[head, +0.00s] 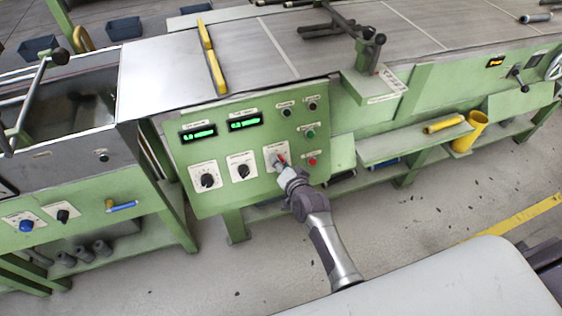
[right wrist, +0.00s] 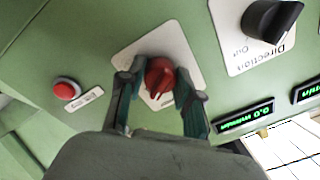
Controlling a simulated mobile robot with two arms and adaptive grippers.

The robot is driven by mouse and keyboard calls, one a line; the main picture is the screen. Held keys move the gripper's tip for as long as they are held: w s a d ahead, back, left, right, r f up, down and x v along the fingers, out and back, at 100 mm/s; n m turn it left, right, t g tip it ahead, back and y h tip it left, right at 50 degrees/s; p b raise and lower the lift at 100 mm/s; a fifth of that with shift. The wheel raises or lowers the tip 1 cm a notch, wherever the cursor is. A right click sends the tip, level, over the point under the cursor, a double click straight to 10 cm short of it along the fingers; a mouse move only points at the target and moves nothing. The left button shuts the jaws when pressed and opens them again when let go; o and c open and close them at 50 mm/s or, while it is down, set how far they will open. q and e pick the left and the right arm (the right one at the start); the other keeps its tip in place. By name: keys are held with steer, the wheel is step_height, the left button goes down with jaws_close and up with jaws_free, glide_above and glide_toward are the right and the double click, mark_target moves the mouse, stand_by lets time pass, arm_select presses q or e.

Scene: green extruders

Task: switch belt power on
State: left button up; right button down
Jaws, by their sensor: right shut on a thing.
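The green control panel (head: 215,170) faces me in the head view, with two lit green displays and several knobs. A red rotary switch (right wrist: 160,76) on a white plate sits between the fingers of my right gripper (right wrist: 158,95), which is shut on it. In the head view my right gripper (head: 285,168) reaches up to the same switch, at the right of the knob row, and mostly covers it. The label on its plate is too small to read. My left gripper is not in view.
A black knob labelled Direction (right wrist: 272,18) sits beside the switch in the right wrist view. A red push button (right wrist: 67,89) is on the other side. The belt table (head: 270,50) lies above the panel, with a yellow bar (head: 211,57) on it.

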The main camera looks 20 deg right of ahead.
steer(key=shift+m, duration=0.4)
steer(key=c, duration=0.8)
jaws_free()
steer(key=v, duration=1.2)
steer(key=shift+f, duration=0.15)
